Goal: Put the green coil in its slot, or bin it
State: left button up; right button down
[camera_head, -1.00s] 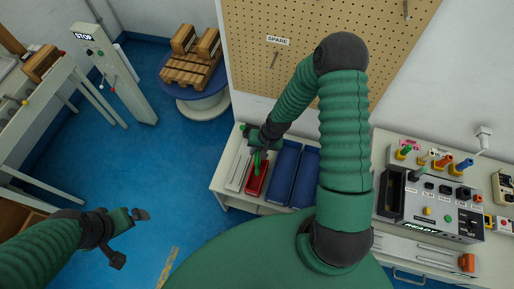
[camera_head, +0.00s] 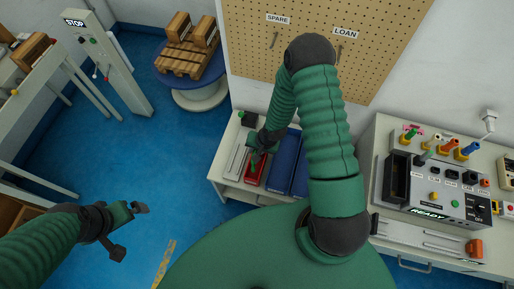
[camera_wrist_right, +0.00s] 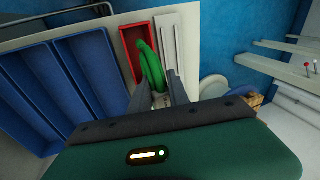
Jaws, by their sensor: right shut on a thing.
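The green coil (camera_wrist_right: 151,66) is a looped green cable between the fingers of my right gripper (camera_wrist_right: 160,90), which is shut on it. In the right wrist view its loop overlaps the red bin (camera_wrist_right: 128,46); the height between them is hard to judge. In the head view my right gripper (camera_head: 259,150) hangs over the far end of the red bin (camera_head: 256,174), and a bit of the coil (camera_head: 253,161) shows below it. My left gripper (camera_head: 128,228) is open and empty above the blue floor at the left.
Blue bins (camera_head: 284,160) stand right beside the red one, with a pale narrow tray (camera_head: 236,160) on its left. A test unit (camera_head: 440,190) reading READY, with coloured plugs, stands on the right bench. A pegboard (camera_head: 320,50) labelled SPARE and LOAN rises behind.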

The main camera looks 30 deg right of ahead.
jog(key=f, duration=0.1)
jog(key=a+f+b, duration=0.1)
jog(key=f+b, duration=0.1)
jog(key=shift+a, duration=0.25)
jog(key=f+b, duration=0.1)
jog(key=d+f+b, duration=0.1)
jog(key=f, duration=0.1)
jog(key=shift+w+d, duration=0.1)
jog(key=shift+d+f+b, duration=0.25)
jog(key=shift+f+b, duration=0.1)
jog(key=shift+f, duration=0.15)
jog(key=shift+a+r, duration=0.15)
jog(key=shift+a, duration=0.45)
jog(key=shift+d+f, duration=0.4)
jog(key=shift+f, duration=0.15)
pick_arm(q)
jog(key=s+x, duration=0.1)
jog(key=x, duration=0.4)
jog(key=shift+a+f, duration=0.4)
jog(key=shift+f, duration=0.15)
pick_arm(e)
jog(key=c, duration=1.2)
grip_release()
jog(key=shift+a+r, duration=0.15)
jog(key=shift+a, duration=0.1)
pick_arm(q)
jog(key=shift+s+a, duration=0.1)
jog(key=shift+a, duration=0.15)
pick_arm(e)
jog(key=shift+o, duration=0.2)
